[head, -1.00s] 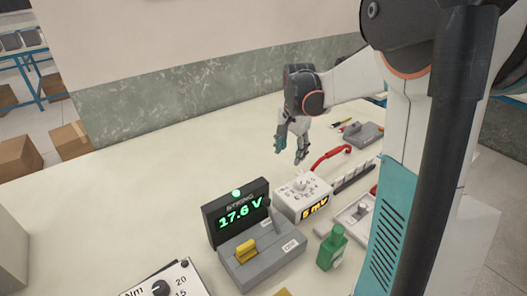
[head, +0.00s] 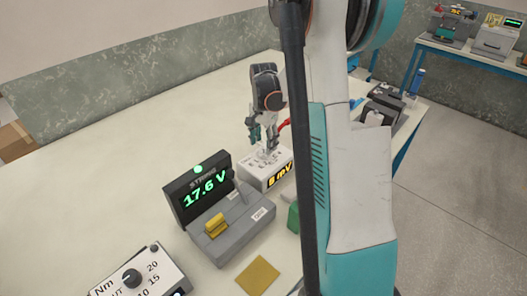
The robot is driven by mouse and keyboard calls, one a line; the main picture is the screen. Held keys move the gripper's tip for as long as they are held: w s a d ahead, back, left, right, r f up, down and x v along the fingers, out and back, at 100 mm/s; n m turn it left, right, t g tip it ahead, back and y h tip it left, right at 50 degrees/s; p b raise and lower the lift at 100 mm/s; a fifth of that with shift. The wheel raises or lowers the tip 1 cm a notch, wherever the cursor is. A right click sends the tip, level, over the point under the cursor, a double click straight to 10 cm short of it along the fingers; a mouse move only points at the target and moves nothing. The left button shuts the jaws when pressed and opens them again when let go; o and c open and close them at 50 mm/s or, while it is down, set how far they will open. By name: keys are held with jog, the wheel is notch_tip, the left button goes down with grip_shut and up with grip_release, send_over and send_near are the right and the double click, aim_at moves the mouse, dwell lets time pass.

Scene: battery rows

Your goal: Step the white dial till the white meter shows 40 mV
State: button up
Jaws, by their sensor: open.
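The white meter (head: 252,178) is a white box standing on the bench, right of the string display. Its front display (head: 280,175) shows a low yellow mV figure that looks like 5 mV. The white dial (head: 266,156) is on its top face, ringed by dark marks, and is partly hidden by my fingers. My gripper (head: 263,143) is open, pointing down over the dial. I cannot tell whether a finger touches the dial.
A dark string display (head: 205,189) reads 17.6 V, with a grey base (head: 235,232) carrying a yellow block. A green bottle (head: 293,217) is partly hidden behind my arm. A torque box (head: 145,275) and a yellow card (head: 258,276) lie in front. The bench's left side is clear.

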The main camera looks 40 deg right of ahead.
aim_at(264, 150)
jog(key=shift+f+b, duration=0.35)
jog(key=shift+f, duration=1.25)
jog(key=c, duration=1.1)
jog(key=shift+o, duration=0.2)
jog(key=n, duration=0.4)
jog(key=shift+n, duration=2.4)
